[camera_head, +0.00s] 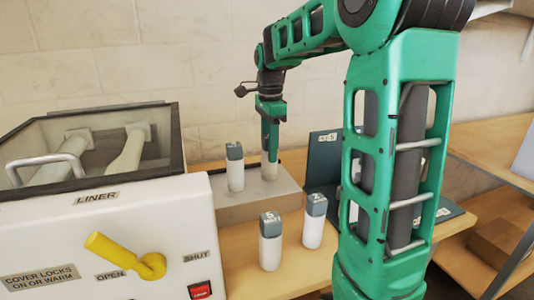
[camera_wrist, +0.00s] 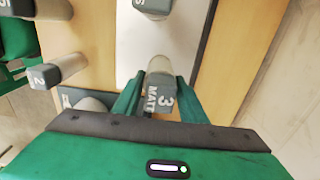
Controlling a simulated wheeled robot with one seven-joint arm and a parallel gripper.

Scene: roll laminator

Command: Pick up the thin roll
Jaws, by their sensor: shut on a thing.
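My gripper (camera_head: 270,132) points down over the grey block and is shut on a roll (camera_head: 269,171). In the wrist view the roll (camera_wrist: 160,66) sits between the two green fingers (camera_wrist: 157,97); its grey-blue cap reads "3 MATT". It is upright, and I cannot tell whether its base touches the block. Another capped roll (camera_head: 236,170) stands to its left on the block. Two more capped rolls, one at front left (camera_head: 271,246) and one at front right (camera_head: 314,224), stand on the wooden bench. I cannot tell from the pictures which roll is the thin one.
The laminator (camera_head: 120,230) fills the left, with a clear-lidded cover, a yellow lever (camera_head: 125,256) and a red switch (camera_head: 200,290). The grey block (camera_head: 232,211) lies beside it. A dark folded panel (camera_head: 323,165) stands behind the rolls. Wooden shelves (camera_head: 490,160) are at right.

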